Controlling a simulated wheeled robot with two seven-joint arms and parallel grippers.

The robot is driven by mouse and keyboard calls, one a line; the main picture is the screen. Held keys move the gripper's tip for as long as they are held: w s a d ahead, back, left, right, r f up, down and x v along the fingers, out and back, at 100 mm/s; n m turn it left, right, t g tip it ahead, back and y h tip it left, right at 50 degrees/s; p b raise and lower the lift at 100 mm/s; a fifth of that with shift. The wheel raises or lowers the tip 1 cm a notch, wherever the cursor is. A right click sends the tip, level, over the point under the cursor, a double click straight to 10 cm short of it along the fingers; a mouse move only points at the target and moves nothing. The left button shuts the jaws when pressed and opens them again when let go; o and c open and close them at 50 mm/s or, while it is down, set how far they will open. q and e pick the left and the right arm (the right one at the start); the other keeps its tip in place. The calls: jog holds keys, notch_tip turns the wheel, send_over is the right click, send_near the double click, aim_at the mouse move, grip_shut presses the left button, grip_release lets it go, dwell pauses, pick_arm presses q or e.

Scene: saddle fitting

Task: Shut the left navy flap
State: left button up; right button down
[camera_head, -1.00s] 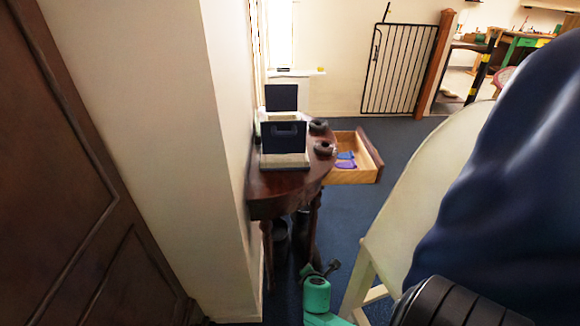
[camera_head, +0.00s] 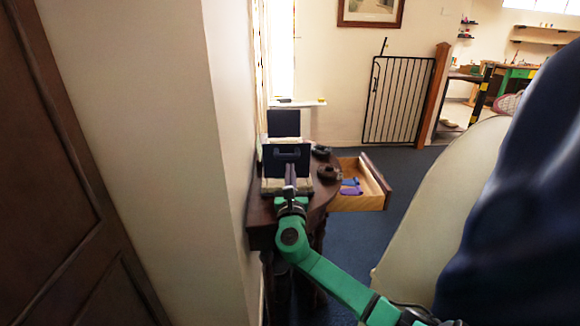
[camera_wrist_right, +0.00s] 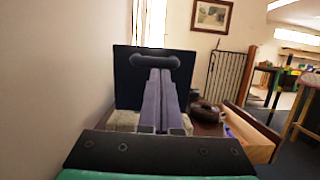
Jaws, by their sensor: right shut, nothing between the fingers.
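Two navy flaps stand upright on a dark wooden table, one behind the other. The near flap (camera_head: 271,158) has a grey handle bar near its top and pale blocks at its foot; it also shows in the right wrist view (camera_wrist_right: 125,90). The far flap (camera_head: 284,122) is plain in the head view. I cannot tell which one is the left flap. My right gripper (camera_head: 290,170) is shut and empty in front of the near flap. In the wrist view its fingertips (camera_wrist_right: 154,75) overlap the handle; I cannot tell whether they touch. My left gripper is out of view.
The dark table (camera_head: 262,213) stands against the cream wall (camera_head: 160,150). Dark rings (camera_head: 327,173) lie on its right side. An open drawer (camera_head: 362,200) with purple and blue items juts out right. A cream panel (camera_head: 440,200) and dark blue bulk (camera_head: 520,200) crowd the right.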

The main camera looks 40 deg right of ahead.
jog(key=shift+x, duration=1.2)
